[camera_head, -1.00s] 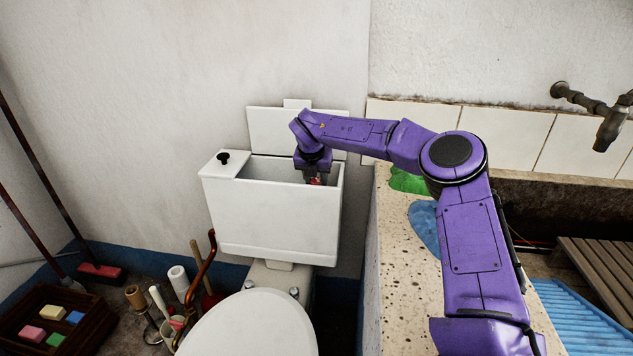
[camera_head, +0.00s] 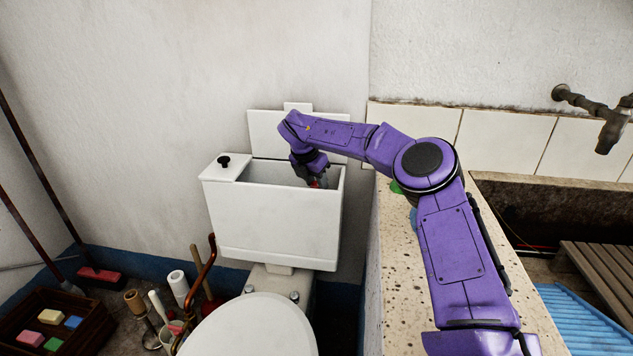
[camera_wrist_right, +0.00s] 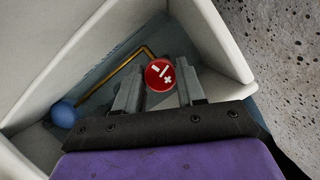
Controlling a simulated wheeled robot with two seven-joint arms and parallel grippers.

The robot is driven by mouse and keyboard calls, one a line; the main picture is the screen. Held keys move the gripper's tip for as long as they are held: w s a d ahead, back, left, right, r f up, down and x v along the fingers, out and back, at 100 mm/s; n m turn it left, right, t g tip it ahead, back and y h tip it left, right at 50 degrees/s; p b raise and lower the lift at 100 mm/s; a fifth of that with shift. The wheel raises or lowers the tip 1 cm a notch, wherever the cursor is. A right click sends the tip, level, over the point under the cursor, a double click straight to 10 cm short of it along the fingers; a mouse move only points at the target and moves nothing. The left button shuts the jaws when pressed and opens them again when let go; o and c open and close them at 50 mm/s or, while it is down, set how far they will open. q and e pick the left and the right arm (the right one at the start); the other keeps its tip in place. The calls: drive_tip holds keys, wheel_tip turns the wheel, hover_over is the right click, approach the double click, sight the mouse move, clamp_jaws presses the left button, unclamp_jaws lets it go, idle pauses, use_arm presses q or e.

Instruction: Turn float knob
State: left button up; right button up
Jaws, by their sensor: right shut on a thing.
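The float knob (camera_wrist_right: 159,74) is a round red disc with white minus and plus marks, inside the open white cistern (camera_head: 272,225). My right gripper (camera_wrist_right: 160,85) reaches down into the cistern and is shut on the knob, one finger on each side of it. In the head view the right gripper (camera_head: 314,180) is low in the right part of the tank, with a bit of red between its fingers. A brass rod (camera_wrist_right: 115,75) runs from near the knob to a blue float ball (camera_wrist_right: 64,114). My left gripper is not in view.
The cistern's walls stand close around the gripper. Its lid (camera_head: 268,130) leans on the wall behind. A black button (camera_head: 223,161) sits on the left top piece. A speckled stone ledge (camera_head: 398,290) is at the right, the toilet seat (camera_head: 250,328) below.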

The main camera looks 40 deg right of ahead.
drive_tip(key=shift+r, duration=0.1)
drive_tip(key=o, duration=1)
drive_tip(key=shift+w+a, duration=0.1)
drive_tip(key=shift+o, duration=0.2)
drive_tip(key=p+v, duration=0.1)
drive_tip(key=v, duration=0.9)
drive_tip(key=shift+r, duration=0.25)
drive_tip(key=shift+a+f, duration=0.1)
